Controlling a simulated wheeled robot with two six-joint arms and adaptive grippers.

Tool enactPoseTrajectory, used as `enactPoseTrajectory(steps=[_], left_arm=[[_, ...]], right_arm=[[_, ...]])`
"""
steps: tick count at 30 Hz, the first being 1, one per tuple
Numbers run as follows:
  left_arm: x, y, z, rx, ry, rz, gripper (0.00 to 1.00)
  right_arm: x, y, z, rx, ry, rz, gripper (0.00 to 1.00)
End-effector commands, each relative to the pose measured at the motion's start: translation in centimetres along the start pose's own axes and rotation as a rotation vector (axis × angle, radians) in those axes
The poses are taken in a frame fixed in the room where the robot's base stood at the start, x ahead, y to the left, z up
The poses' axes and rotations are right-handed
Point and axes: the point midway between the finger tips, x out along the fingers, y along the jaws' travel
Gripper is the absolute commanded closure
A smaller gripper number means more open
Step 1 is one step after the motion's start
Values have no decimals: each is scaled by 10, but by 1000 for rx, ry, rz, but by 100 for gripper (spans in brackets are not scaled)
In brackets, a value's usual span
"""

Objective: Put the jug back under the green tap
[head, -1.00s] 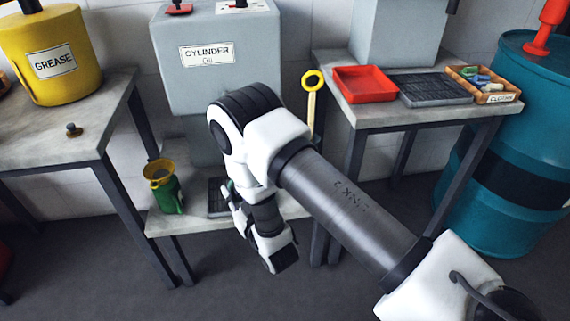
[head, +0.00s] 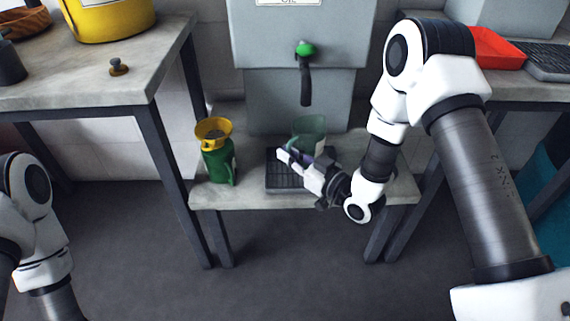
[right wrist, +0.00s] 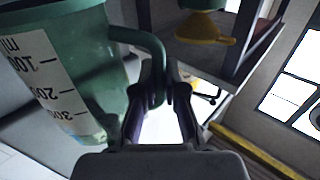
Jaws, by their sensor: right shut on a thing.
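The green tap (head: 305,48) is on the front of the grey oil tank, its dark spout (head: 306,88) pointing down. The translucent green jug (head: 311,128) looks upright, just below the spout in the head view, at the back of the dark drip tray (head: 283,186). My right gripper (head: 298,160) is in front of it and hides its lower part. In the right wrist view the jug (right wrist: 75,60) has a white scale, and my right gripper (right wrist: 160,90) is shut on its handle. I cannot tell whether the jug touches the tray. My left gripper is out of view.
A green can (head: 219,166) with a yellow funnel (head: 213,130) stands on the low shelf (head: 240,201), left of the tray. A red tray (head: 492,50) is at the right.

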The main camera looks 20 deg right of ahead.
Motion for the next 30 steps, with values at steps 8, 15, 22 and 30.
enactPoseTrajectory(steps=[8, 15, 22, 30], left_arm=[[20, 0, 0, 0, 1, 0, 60], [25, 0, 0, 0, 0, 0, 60], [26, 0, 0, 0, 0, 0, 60], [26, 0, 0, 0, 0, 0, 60]], right_arm=[[25, 10, 23, 2, -2, 0, 100], [24, 10, 37, 1, 0, 0, 100], [24, 10, 39, 1, -1, 0, 72], [24, 10, 39, 1, 0, 0, 65]])
